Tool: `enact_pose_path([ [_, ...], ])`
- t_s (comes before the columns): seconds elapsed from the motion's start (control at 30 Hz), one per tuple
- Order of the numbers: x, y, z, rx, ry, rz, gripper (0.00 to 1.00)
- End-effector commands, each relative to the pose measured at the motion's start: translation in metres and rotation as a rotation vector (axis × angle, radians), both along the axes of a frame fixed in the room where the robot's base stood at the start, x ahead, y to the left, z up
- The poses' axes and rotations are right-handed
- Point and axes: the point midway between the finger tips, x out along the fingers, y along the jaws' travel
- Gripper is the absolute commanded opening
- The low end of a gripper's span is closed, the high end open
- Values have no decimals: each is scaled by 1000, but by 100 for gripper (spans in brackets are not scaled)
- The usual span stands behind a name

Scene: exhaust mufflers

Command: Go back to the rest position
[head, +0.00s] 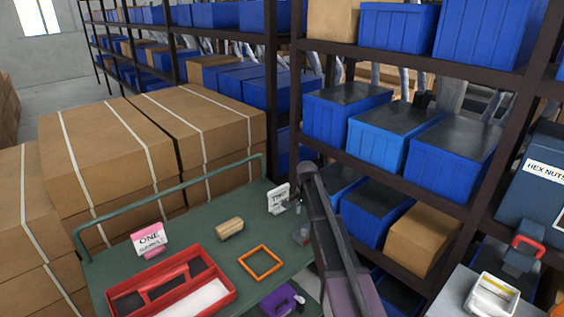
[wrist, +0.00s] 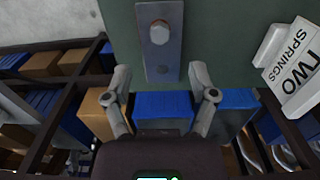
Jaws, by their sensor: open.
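My gripper (wrist: 160,82) is open and empty in the wrist view, its two fingers spread apart. A grey metal plate with a round knob-like part (wrist: 160,42) lies on the green cart top (wrist: 215,35) just beyond the fingertips, between their lines and not gripped. In the head view my arm reaches over the right edge of the green cart (head: 205,262), and the gripper end is small and partly hidden by the arm. A white sign (head: 278,199) stands close to it. In the wrist view this sign reads TWO SPRINGS (wrist: 295,70).
On the cart are a red divided tray (head: 112,297), an orange frame (head: 260,263), a tan block (head: 229,228), a pink-and-white ONE sign (head: 150,238) and a purple object (head: 280,300). Large cartons (head: 100,160) stand behind. A shelf rack with blue bins (head: 395,135) stands close right.

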Motion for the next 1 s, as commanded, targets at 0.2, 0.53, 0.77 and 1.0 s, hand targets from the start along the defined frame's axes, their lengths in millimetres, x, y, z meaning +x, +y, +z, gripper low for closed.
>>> enact_pose_path([
  [0.2,-32,-1,0,0,0,80,74],
  [0.53,-158,-3,0,-1,1,459,74],
  [0.77,-248,-4,0,-1,1,758,74],
  [1.0,-289,-4,0,-1,2,922,74],
])
